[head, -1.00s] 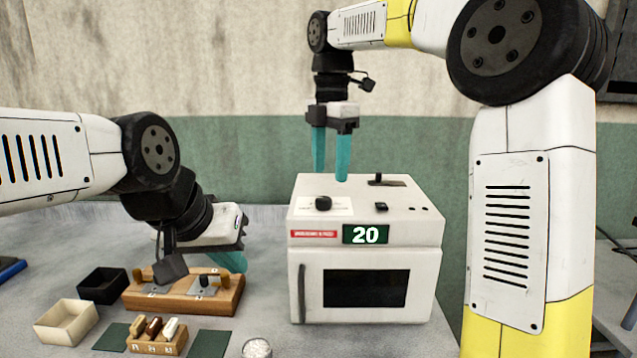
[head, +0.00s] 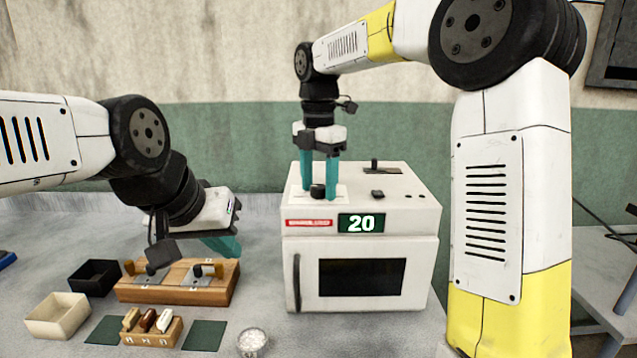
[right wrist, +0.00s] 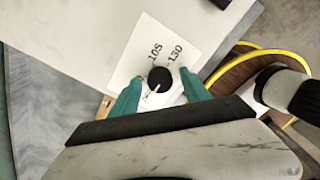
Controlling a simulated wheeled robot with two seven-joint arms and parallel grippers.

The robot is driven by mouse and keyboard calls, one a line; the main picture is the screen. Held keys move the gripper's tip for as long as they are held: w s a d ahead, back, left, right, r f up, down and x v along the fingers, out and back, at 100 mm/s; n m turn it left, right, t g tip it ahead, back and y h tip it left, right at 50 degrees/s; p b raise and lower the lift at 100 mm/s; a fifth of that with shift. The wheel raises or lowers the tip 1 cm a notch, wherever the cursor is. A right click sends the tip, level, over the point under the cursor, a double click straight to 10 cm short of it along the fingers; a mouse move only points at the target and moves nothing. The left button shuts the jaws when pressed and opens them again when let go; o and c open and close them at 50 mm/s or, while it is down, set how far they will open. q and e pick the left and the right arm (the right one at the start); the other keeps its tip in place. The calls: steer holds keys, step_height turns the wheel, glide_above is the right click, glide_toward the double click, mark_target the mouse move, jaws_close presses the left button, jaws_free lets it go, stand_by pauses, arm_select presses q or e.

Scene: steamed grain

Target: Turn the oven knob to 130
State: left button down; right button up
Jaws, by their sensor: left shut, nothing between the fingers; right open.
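The white oven (head: 361,278) stands on the table with its door shut and its green display (head: 361,223) reading 20. The black oven knob (head: 318,191) is on its top at the left, on a white dial plate. In the right wrist view the knob (right wrist: 159,79) sits beside the marks 105 and 130, with a light pointer line toward the lower left. My right gripper (head: 319,196) points down with its teal fingers open, one on each side of the knob; contact is not clear. My left gripper (head: 232,248) is shut and empty over the wooden board's right end.
A wooden board (head: 180,291) with metal plates lies left of the oven. A black box (head: 95,278), a cream box (head: 57,316), a small wooden rack (head: 151,333) and a bowl of white grains (head: 252,342) stand nearby. A switch (head: 376,167) rises from the oven top.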

steer(key=shift+c, duration=0.2)
jaws_close()
